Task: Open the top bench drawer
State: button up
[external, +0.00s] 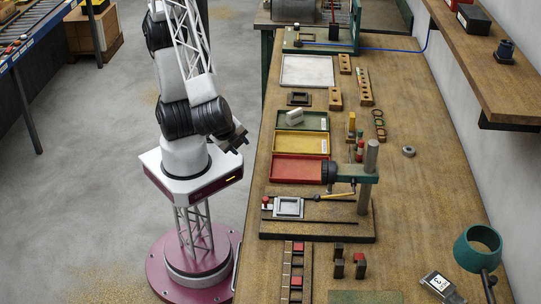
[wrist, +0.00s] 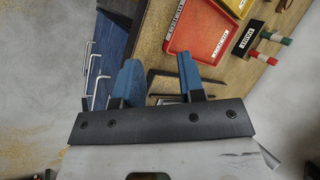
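The bench's dark blue drawer fronts (wrist: 112,52) show at the left in the wrist view, below the wooden top's edge. Bright bar handles (wrist: 97,92) stand out from them; the one nearest the bench top appears to belong to the top drawer. The drawers look closed. In the external view the fronts are mostly hidden under the bench edge. My gripper (wrist: 159,62) has two blue fingers set apart with nothing between them. The handles are left of the fingers and not touched. In the external view my gripper (external: 238,140) is beside the bench's left edge.
The bench top (external: 420,200) carries a red tray (external: 296,170), a yellow tray (external: 300,143), a green tray (external: 302,120) and a drill stand (external: 368,180) near the left edge. Open floor (external: 80,190) lies left of my base. A conveyor (external: 30,35) stands at the far left.

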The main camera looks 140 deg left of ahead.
jog(key=w+d+f+m+t+y, duration=0.1)
jog(key=w+d+f+y, duration=0.1)
jog(key=w+d+f, duration=0.1)
jog(key=w+d+f+m+t+y, duration=0.1)
jog(key=w+d+f+t+y, duration=0.1)
jog(key=f, duration=0.3)
jog(key=w+d+f+m+t+y, duration=0.1)
jog(key=w+d+f+y, duration=0.1)
jog(key=w+d+f, duration=0.2)
jog(key=shift+w+d+f, duration=0.3)
jog(key=shift+w+f, duration=0.15)
jog(key=shift+f, duration=0.05)
jog(key=m+t+h, duration=0.1)
jog(key=m+t, duration=0.4)
jog(key=t, duration=0.3)
send_near(236, 263)
jog(key=shift+f+x, duration=0.2)
jog(key=shift+x, duration=0.95)
jog(key=shift+w+a, duration=0.1)
jog(key=shift+w, duration=0.05)
jog(key=shift+x, duration=3.7)
jog(key=shift+f, duration=0.15)
grip_shut()
